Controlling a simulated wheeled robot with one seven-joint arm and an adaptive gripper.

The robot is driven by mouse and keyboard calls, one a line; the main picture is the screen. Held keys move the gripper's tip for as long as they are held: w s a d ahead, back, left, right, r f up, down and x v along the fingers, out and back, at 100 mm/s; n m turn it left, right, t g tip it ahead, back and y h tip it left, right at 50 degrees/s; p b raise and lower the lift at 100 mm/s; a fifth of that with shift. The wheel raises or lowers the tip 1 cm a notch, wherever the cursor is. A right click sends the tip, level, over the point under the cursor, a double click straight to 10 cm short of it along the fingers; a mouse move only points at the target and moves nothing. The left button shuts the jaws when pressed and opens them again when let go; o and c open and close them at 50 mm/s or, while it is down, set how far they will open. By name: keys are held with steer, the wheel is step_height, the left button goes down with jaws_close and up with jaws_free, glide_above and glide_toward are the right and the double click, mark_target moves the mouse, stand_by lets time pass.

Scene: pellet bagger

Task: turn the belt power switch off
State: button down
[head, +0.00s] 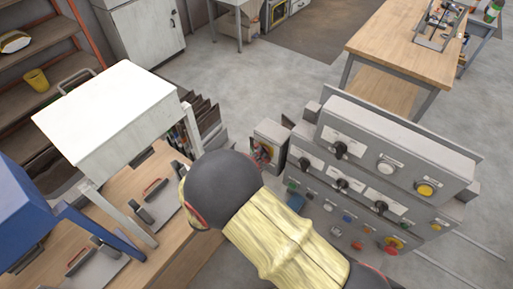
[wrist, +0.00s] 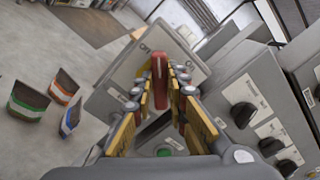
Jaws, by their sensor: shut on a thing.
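A red switch handle (wrist: 159,66) stands out from a grey switch box (wrist: 125,75) in the wrist view. My gripper (wrist: 164,84) has its yellow-padded fingers on either side of the handle and is shut on it. The handle runs nearly upright in the wrist picture. In the head view the grey switch box (head: 271,133) stands at the left end of the control panel (head: 400,140). There my arm hides most of my gripper and the handle.
Black knobs (wrist: 242,114) on the panel are close to the right of my gripper. A green button (wrist: 164,151) shows below the fingers. Several pouches (wrist: 28,101) are at the left. A wooden bench (head: 410,45) stands behind the panel, with open floor between.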

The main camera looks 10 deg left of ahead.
steer(key=shift+a+f+n+p, duration=0.1)
steer(key=shift+f+n+p, duration=0.05)
steer(key=shift+n+p, duration=1.85)
steer(key=shift+a+f+n+p, duration=0.1)
steer(key=shift+f+n+p, duration=0.05)
steer(key=shift+n+p, duration=1.85)
steer(key=shift+d+n, duration=0.1)
steer(key=shift+n, duration=0.3)
steer(key=c, duration=1.8)
jaws_free()
steer(key=shift+o, duration=0.2)
steer(key=v, duration=1.2)
